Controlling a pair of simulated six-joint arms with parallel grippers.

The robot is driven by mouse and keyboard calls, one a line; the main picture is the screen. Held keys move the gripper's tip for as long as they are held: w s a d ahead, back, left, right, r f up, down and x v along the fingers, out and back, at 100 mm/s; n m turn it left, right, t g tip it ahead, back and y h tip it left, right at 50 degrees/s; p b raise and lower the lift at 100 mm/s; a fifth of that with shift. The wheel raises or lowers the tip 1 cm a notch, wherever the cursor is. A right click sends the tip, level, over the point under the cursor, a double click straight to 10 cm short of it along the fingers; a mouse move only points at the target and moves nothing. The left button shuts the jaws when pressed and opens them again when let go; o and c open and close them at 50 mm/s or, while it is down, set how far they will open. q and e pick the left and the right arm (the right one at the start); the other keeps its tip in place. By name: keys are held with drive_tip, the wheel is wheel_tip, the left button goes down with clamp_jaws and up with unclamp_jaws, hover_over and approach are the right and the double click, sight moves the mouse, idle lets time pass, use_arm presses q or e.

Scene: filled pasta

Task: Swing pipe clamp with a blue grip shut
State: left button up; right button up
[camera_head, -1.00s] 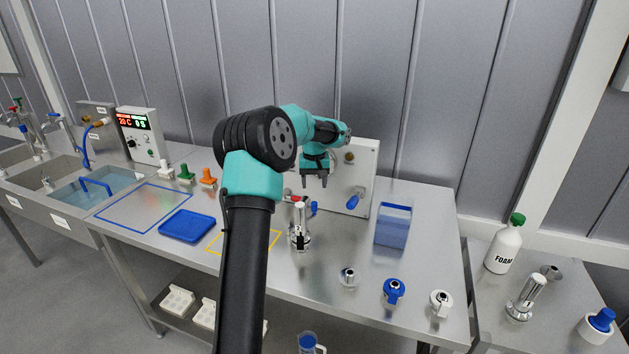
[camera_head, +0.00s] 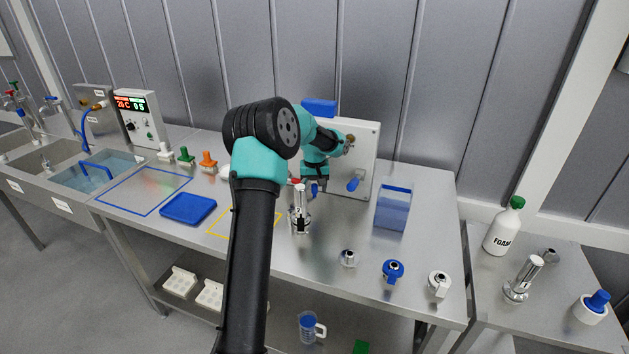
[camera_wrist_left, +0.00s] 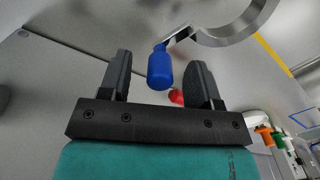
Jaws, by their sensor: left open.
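My left gripper (camera_head: 314,184) is low in front of the white upright panel, with its jaws open. In the left wrist view its two dark fingers stand apart on either side of a blue grip (camera_wrist_left: 160,68), with gaps to both. The blue grip joins a short metal arm and a curved metal clamp ring (camera_wrist_left: 236,24), which is cut off by the top edge. In the head view the clamp is mostly hidden behind my arm and gripper, so I cannot tell how far it is swung. A red grip (camera_wrist_left: 176,97) lies beyond the blue one. My right gripper is not in view.
The white panel (camera_head: 362,150) carries another blue handle (camera_head: 353,184) to the right. A metal fitting (camera_head: 299,212) stands in front of the gripper. A blue-rimmed clear container (camera_head: 394,207) is at the right. A blue tray (camera_head: 188,208) lies left.

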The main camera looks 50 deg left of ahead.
use_arm(q)
drive_tip(key=shift+f, duration=0.6)
drive_tip(key=shift+c, duration=0.4)
